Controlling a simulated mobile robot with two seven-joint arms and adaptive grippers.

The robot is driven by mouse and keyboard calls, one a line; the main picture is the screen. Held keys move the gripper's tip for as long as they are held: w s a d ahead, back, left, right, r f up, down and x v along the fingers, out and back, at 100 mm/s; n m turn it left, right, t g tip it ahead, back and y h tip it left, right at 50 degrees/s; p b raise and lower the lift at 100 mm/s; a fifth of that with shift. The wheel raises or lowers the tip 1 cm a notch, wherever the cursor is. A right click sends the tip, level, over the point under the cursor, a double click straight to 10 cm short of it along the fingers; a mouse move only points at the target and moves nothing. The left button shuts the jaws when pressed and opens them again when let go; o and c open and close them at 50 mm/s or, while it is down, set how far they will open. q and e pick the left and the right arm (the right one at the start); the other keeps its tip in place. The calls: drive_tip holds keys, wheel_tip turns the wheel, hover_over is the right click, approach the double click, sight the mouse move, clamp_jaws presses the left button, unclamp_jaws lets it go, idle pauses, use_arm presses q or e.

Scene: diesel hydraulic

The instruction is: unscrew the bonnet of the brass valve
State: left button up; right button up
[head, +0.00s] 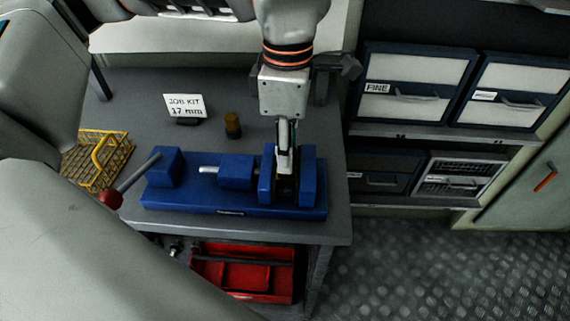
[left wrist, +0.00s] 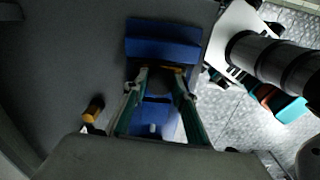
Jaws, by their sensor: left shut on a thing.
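My left gripper (head: 284,165) reaches straight down between the jaws of a blue vise (head: 236,172). It is shut on a part there, which I take to be the bonnet of the brass valve; the fingers and vise jaws hide most of it. In the left wrist view my left gripper (left wrist: 161,76) has its fingertips on either side of a dark brownish piece between the blue jaws. The valve body cannot be made out. My right gripper shows in neither view.
A small brass-coloured cylinder (head: 232,125) stands on the grey bench (head: 260,100) behind the vise, near a job kit card (head: 184,106). A yellow wire basket (head: 97,158) is at left. The vise handle with its red knob (head: 110,199) sticks out front left. A red tray (head: 243,274) is below.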

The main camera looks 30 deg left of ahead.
use_arm(q)
drive_tip(key=n, duration=0.5)
drive_tip(key=shift+n, duration=0.3)
drive_tip(key=n, duration=1.3)
drive_tip(key=shift+n, duration=0.4)
drive_tip(key=o, duration=0.9)
drive_tip(key=shift+c, duration=0.2)
